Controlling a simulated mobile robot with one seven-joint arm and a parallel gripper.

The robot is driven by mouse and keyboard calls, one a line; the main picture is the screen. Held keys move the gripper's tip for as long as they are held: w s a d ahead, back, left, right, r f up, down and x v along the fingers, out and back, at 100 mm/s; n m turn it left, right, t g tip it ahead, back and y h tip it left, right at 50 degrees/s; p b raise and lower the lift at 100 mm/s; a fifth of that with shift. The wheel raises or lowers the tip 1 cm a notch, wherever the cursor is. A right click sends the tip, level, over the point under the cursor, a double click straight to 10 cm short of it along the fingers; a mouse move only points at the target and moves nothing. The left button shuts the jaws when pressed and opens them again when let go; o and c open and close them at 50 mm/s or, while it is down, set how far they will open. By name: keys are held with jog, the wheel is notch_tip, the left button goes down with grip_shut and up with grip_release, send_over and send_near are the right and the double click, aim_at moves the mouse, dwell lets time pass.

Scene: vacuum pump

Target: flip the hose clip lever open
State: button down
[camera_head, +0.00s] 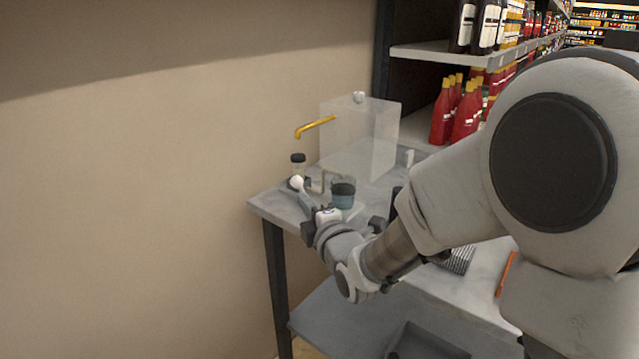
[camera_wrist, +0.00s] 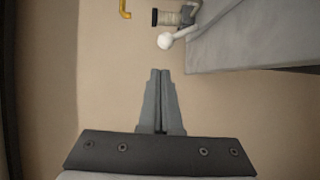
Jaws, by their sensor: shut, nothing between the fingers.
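A lever with a white ball end (camera_head: 296,182) stands at the left end of the grey table. In the wrist view the ball (camera_wrist: 165,41) and its pale rod show at the top, just beyond my fingertips. I take this for the hose clip lever; the clip itself is not clear. My gripper (camera_head: 303,196) is at the table's left end, pointing at the ball. In the wrist view the fingers of my gripper (camera_wrist: 160,71) are together and empty, with a visible gap to the ball. Whether they touch anything is hidden in the head view.
A dark-lidded teal container (camera_head: 342,195) stands to the right. A translucent box (camera_head: 362,135) and a yellow bent pipe (camera_head: 316,125) are behind. Shelves with red bottles (camera_head: 464,112) stand at the back. The wall bounds the left.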

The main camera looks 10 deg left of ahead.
aim_at(301, 189)
jog(key=a+f+n, duration=0.1)
jog(key=a+f+y+b, duration=0.1)
jog(key=a+f+n+y, duration=0.1)
jog(key=shift+s+a+f+n+t+b, duration=0.25)
jog(key=shift+s+a+n+t+b, duration=0.05)
jog(key=shift+s+a+b, duration=0.1)
jog(key=shift+w, duration=0.1)
jog(key=w+a, duration=0.1)
jog(key=w, duration=0.2)
jog(key=w+a+b, duration=0.1)
jog(key=w, duration=0.2)
jog(key=w+a+r, duration=0.1)
jog(key=w, duration=0.1)
jog(key=shift+w+a+b, duration=0.15)
jog(key=shift+w+b, duration=0.2)
jog(key=shift+w, duration=0.05)
jog(key=shift+w+d+r, duration=0.15)
jog(key=shift+d, duration=0.6)
jog(key=shift+r, duration=0.1)
jog(key=shift+w+r, duration=0.1)
jog(key=shift+w+d+m+h+p, duration=0.1)
jog(key=shift+m+h+p, duration=0.2)
jog(key=shift+m, duration=0.4)
